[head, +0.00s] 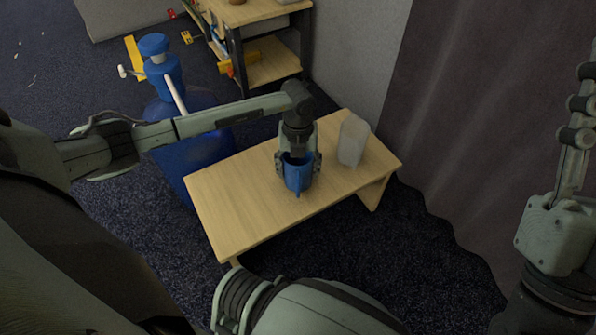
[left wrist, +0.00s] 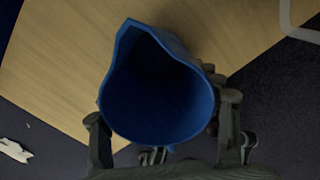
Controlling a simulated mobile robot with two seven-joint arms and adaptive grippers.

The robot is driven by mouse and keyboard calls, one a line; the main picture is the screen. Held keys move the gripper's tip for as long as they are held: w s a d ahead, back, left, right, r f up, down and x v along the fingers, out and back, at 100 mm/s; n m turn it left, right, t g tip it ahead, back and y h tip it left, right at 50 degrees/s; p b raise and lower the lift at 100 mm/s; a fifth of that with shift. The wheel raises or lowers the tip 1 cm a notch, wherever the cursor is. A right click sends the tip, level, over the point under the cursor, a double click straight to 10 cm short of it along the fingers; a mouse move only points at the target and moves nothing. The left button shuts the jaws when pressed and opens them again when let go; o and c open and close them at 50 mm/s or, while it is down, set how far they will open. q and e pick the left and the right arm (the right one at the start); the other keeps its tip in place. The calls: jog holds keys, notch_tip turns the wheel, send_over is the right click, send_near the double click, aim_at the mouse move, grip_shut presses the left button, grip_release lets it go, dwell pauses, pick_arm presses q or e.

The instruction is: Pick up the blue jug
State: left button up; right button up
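The blue jug (head: 298,178) is on the light wooden table, near its middle. My left gripper (head: 298,165) points down over it, with one finger on each side of its body. In the left wrist view the jug (left wrist: 158,95) shows its open mouth and dark inside between my left fingers (left wrist: 163,128). The fingertips are partly hidden by the jug, so I cannot tell whether they press on it. Whether the jug's base touches the table is hidden. My right arm is at the right edge of the head view, and its gripper is not seen.
A clear, pale container (head: 353,140) stands on the table (head: 237,205) right of the jug. A big blue bottle (head: 190,110) stands on the floor behind my left forearm. A wooden shelf unit (head: 270,62) is at the back, and a dark curtain (head: 470,120) hangs on the right.

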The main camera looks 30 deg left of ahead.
pick_arm(q)
jog(key=c, duration=0.5)
jog(key=shift+o, duration=0.2)
